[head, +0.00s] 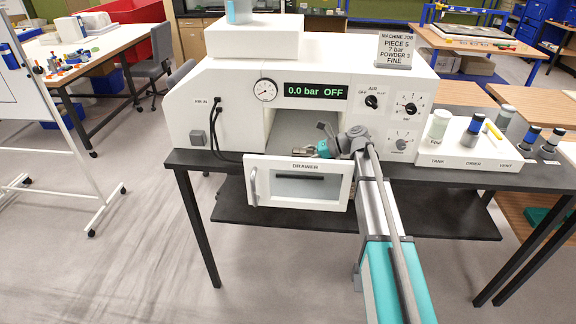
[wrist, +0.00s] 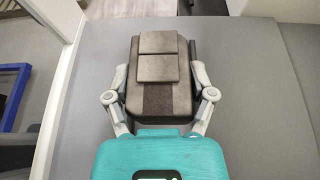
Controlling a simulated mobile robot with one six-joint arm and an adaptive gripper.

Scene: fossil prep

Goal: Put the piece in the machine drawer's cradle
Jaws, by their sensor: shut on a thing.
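The machine (head: 230,110) has its drawer (head: 335,190) pulled open at the front. My gripper (head: 312,151) is over the drawer opening in the head view. In the wrist view my gripper (wrist: 159,75) is shut on the piece (wrist: 160,98), a dark brown-grey block with two raised square plates on top. One finger presses each side of it. A darker form shows just behind the piece; I cannot tell whether it is the cradle. A grey flat surface (wrist: 255,100) lies beneath. The piece is too small to make out clearly in the head view.
A sign (head: 396,50) on the machine reads "PIECE 5, 7 bar, POWDER 3, FINE". The display (head: 315,91) reads "0.0 bar OFF". A white rack (head: 465,150) with several canisters stands to the right. Open floor lies at the left.

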